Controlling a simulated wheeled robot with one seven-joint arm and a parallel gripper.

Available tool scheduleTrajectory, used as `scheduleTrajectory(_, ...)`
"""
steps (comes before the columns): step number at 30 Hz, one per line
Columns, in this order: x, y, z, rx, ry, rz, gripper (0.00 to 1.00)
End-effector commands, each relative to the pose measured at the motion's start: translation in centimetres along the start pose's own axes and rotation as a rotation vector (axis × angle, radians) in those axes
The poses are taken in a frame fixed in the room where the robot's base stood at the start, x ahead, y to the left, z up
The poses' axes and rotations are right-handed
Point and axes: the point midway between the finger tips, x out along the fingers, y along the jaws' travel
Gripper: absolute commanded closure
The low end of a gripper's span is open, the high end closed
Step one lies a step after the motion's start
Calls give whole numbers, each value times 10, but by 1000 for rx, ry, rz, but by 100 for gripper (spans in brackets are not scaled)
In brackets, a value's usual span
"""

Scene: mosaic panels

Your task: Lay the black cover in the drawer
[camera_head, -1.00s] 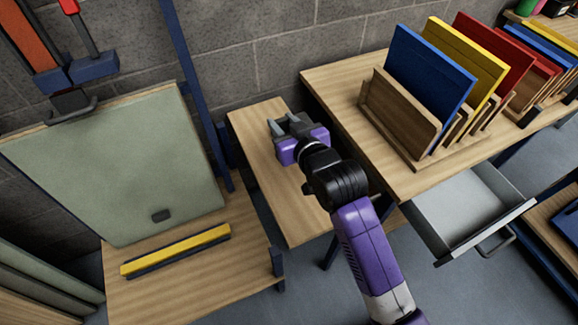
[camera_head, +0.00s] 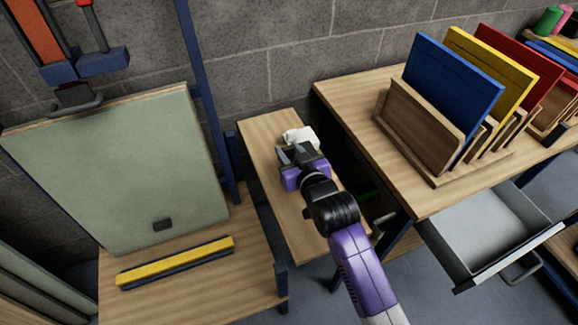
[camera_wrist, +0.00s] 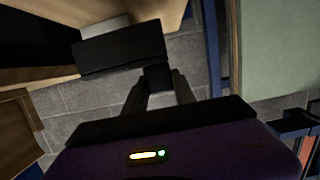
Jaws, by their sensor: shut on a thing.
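My gripper (camera_head: 303,163) is over the narrow wooden table between the two larger benches. In the wrist view its fingers (camera_wrist: 158,88) are closed on a small black block (camera_wrist: 158,76) that adjoins a wider black slab, which looks like the black cover (camera_wrist: 120,48). A pale white piece (camera_wrist: 105,27) shows behind the slab. In the head view a white thing (camera_head: 300,135) shows just beyond the gripper, while the black part is mostly hidden. The grey metal drawer (camera_head: 478,230) under the right bench is pulled out, and its visible inside is empty.
The right bench (camera_head: 345,95) carries a wooden rack with blue, yellow and red panels. On the left bench (camera_head: 190,300) stands a pale green board (camera_head: 120,170) with a yellow bar (camera_head: 175,262) before it. A blue post (camera_head: 205,100) rises left of the narrow table (camera_head: 265,135).

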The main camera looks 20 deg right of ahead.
Motion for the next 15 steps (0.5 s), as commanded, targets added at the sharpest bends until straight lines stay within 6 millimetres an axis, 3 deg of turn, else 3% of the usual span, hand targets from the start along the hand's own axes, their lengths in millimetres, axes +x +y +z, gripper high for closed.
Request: scheduleTrajectory(15, 15, 0, 53, 0, 1, 0, 100)
